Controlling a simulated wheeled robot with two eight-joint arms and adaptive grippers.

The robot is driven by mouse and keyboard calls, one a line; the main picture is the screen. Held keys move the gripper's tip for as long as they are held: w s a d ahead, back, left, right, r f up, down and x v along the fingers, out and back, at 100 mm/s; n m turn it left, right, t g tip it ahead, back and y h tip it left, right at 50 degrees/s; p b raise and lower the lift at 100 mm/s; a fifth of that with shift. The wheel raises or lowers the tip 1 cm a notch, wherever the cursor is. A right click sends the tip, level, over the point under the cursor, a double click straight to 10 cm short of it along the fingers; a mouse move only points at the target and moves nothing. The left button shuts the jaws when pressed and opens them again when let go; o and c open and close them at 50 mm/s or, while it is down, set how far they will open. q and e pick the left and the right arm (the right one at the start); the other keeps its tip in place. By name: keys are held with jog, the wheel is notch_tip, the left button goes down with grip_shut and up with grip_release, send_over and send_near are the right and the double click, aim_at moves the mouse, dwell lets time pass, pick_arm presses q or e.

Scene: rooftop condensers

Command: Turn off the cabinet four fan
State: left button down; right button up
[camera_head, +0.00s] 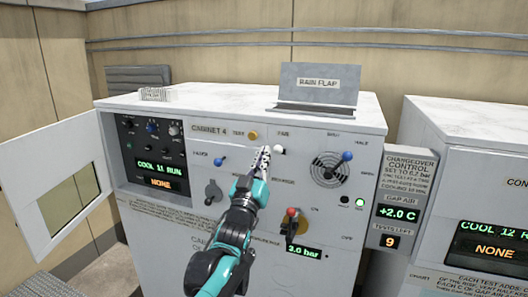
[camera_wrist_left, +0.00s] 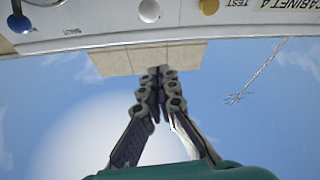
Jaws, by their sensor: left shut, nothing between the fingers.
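Cabinet 4 (camera_head: 165,220) is a grey box with a white top in the middle of the head view. Its front carries a yellow TEST button (camera_head: 253,135), a white knob (camera_head: 279,149) with a small label, blue knobs left (camera_head: 219,161) and right (camera_head: 347,156), and a round fan grille (camera_head: 329,169). My left gripper (camera_head: 264,154) is shut and empty, its tips just left of the white knob in the picture. The left wrist view shows the shut fingers (camera_wrist_left: 158,75) apart from the white knob (camera_wrist_left: 149,10). My right gripper is out of view.
A red-topped lever (camera_head: 292,213) and a 3.0 bar display (camera_head: 304,252) sit lower on the panel. The left display reads COOL 11 RUN (camera_head: 159,166). An open door (camera_head: 62,185) swings out left. A changeover control box (camera_head: 403,200) and another cabinet (camera_head: 470,135) stand right.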

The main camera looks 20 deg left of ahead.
pick_arm(q)
notch_tip(320, 180, up, 4)
jog(key=p, duration=0.2)
send_over(274, 150)
jog(key=s, duration=0.2)
jog(key=shift+w+d+f+b, duration=0.1)
jog(key=shift+f+b, duration=0.05)
jog(key=shift+f, duration=0.95)
jog(key=shift+w+d+f+b, duration=0.1)
jog(key=shift+f+b, duration=0.05)
jog(key=shift+f, duration=0.9)
jog(key=shift+s+f+t+b, duration=0.1)
jog(key=shift+f+t+b, duration=0.3)
jog(key=shift+b, duration=0.35)
